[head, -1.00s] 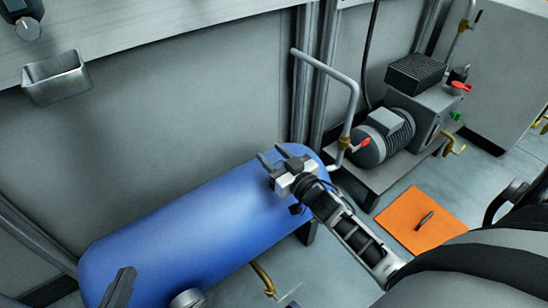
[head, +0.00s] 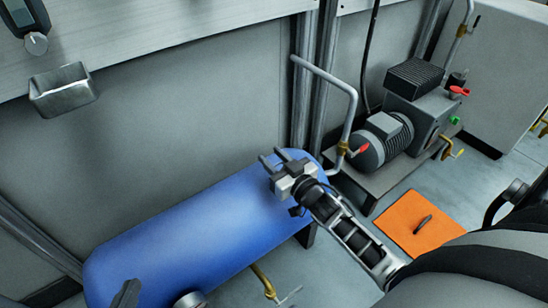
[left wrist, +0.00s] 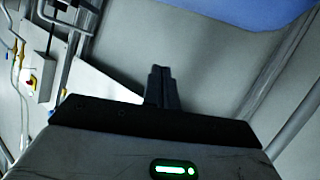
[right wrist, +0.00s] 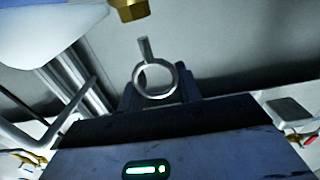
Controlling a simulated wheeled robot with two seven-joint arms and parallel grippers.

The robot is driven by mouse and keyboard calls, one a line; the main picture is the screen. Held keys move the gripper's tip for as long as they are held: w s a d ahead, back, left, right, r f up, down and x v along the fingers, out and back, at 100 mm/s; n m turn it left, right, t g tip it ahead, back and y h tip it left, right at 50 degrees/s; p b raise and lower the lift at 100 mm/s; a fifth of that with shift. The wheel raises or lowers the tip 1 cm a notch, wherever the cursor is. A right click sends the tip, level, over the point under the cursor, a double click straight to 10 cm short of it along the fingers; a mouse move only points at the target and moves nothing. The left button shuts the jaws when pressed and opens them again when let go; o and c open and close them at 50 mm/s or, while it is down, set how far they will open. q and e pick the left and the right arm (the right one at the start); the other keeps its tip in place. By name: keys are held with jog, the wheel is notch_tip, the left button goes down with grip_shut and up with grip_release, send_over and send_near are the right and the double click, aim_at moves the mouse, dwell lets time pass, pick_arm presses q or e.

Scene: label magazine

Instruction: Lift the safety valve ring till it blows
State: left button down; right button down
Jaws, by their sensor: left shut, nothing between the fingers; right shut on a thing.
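The safety valve ring (right wrist: 155,80) is a bare metal ring with a short stem, between the fingers of my right gripper (right wrist: 156,92) in the right wrist view. The gripper is shut on it. A brass hex fitting (right wrist: 128,10) is just above the stem, with a gap showing between them. In the head view my right gripper (head: 272,157) is over the far right end of the blue tank (head: 190,235); the ring cannot be made out there. My left gripper (head: 127,293) is at the lower left of the head view, over the tank. The left wrist view shows its fingers (left wrist: 162,85) together and empty.
A bent grey pipe (head: 352,100) with a red-handled valve stands right of the tank. A motor unit (head: 385,140) is behind it. An orange mat (head: 400,215) with a dark tool lies on the floor. A metal tray (head: 62,90) hangs on the wall.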

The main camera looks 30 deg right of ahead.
jog(key=c, duration=1.3)
grip_release()
jog(key=shift+r, duration=0.1)
pick_arm(q)
jog(key=shift+r, duration=0.15)
pick_arm(e)
jog(key=shift+s, duration=0.3)
pick_arm(q)
jog(key=f+p, duration=0.1)
jog(key=p, duration=0.1)
jog(key=a+f+g+y+p, duration=0.1)
jog(key=shift+f+g+p, duration=0.25)
jog(key=shift+g+p, duration=0.05)
jog(key=shift+p, duration=0.05)
pick_arm(e)
jog(key=s, duration=0.5)
jog(key=s+d, duration=0.1)
jog(key=s, duration=0.9)
jog(key=shift+s+d, duration=0.15)
jog(key=shift+s, duration=0.05)
pick_arm(q)
jog(key=shift+w+r, duration=0.1)
jog(key=shift+r, duration=0.05)
